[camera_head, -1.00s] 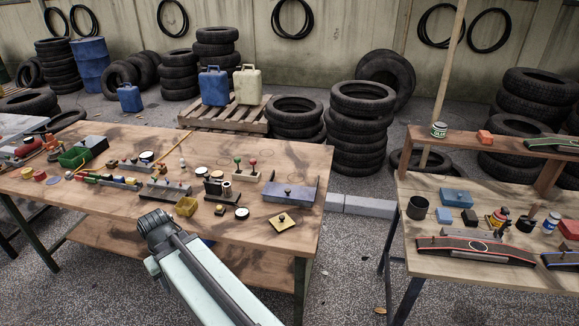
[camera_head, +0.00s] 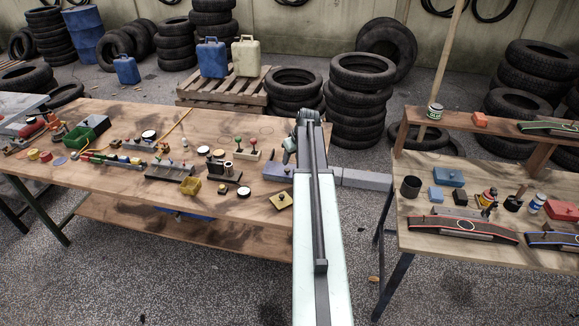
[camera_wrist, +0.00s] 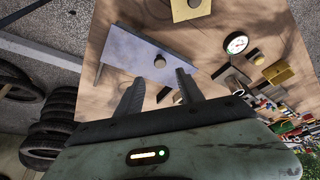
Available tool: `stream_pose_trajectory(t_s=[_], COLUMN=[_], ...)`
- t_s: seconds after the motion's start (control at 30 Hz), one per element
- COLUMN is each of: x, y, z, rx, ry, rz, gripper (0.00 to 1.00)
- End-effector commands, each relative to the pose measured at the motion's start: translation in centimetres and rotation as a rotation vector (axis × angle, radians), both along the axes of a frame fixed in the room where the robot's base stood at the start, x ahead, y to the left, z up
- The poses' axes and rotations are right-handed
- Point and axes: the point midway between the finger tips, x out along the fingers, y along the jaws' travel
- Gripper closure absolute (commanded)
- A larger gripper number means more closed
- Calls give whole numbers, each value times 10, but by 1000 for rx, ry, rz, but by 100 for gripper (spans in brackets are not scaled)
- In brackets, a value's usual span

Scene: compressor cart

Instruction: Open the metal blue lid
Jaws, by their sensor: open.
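A flat blue-grey metal lid (camera_head: 277,172) with a round knob lies near the right end of the wooden workbench. In the head view my arm covers its right part. In the wrist view the lid (camera_wrist: 128,46) shows more fully, with its knob (camera_wrist: 160,62) just beyond my fingertips. My gripper (camera_wrist: 160,77) is open and empty, its two fingers apart and pointing towards the lid. I cannot tell how high it is above the lid. In the head view my fingertips are not clear.
A yellow plate (camera_head: 281,201) with a knob lies just in front of the lid. A blue box (camera_head: 448,177) sits on the right-hand table. Tyre stacks (camera_head: 358,105) stand behind the bench.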

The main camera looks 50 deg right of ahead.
Motion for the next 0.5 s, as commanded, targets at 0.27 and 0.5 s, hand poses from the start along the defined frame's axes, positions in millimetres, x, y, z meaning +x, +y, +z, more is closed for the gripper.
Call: stream_pose_trajectory(t_s=[0.27,0.5], x=[4,19], y=[-1,-4], z=[-13,-53], rx=[0,0], ry=[0,1], rz=[1,3], gripper=[56,56])
